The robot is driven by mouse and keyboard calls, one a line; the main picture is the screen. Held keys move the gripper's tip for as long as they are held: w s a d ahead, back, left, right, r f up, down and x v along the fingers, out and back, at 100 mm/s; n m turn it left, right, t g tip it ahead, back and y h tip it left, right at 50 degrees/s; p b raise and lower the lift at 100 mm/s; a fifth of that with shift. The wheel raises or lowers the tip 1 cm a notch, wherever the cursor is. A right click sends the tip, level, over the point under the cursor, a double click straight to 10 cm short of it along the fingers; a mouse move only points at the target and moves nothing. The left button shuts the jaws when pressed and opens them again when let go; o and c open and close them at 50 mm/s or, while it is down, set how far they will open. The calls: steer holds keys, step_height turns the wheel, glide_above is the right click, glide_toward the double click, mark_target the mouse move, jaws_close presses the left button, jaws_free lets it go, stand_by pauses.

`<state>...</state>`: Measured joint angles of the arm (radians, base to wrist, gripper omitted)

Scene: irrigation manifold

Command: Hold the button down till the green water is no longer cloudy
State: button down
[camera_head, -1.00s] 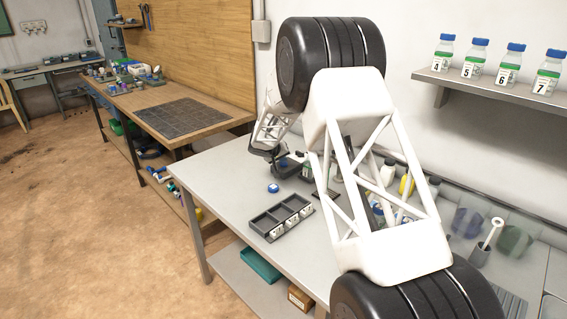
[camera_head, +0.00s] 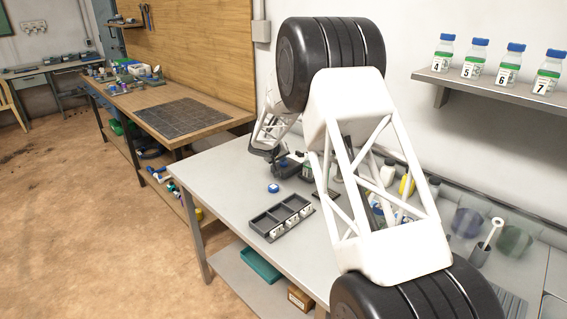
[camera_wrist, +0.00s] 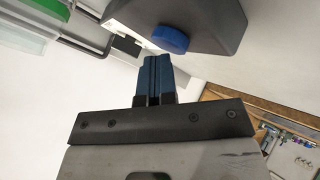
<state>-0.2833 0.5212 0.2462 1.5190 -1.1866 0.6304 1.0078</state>
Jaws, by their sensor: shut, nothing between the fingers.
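In the wrist view my gripper (camera_wrist: 158,60) has its two blue fingers shut together with nothing between them. Their tips are very close to a round blue button (camera_wrist: 171,39) on a dark grey housing (camera_wrist: 215,22). I cannot tell whether they touch it or whether the button is pressed in. A clear vessel with a green part (camera_wrist: 33,12) is cut off at the upper left of the wrist view. I cannot tell whether the green is water or how cloudy it is. In the head view the gripper end is small and dark by the housing, and my arm hides part of that area.
A blue-topped piece (camera_head: 273,188) and a dark compartment tray (camera_head: 265,224) lie on the grey table (camera_head: 215,172). Several bottles stand along the wall behind my arm. A shelf (camera_head: 500,92) holds numbered bottles. The table's front left is clear.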

mark_target(282, 163)
steer(key=shift+r, duration=0.15)
stand_by(0.5)
steer(key=shift+r, duration=0.8)
steer(key=shift+r, duration=0.15)
steer(key=shift+r, duration=2.4)
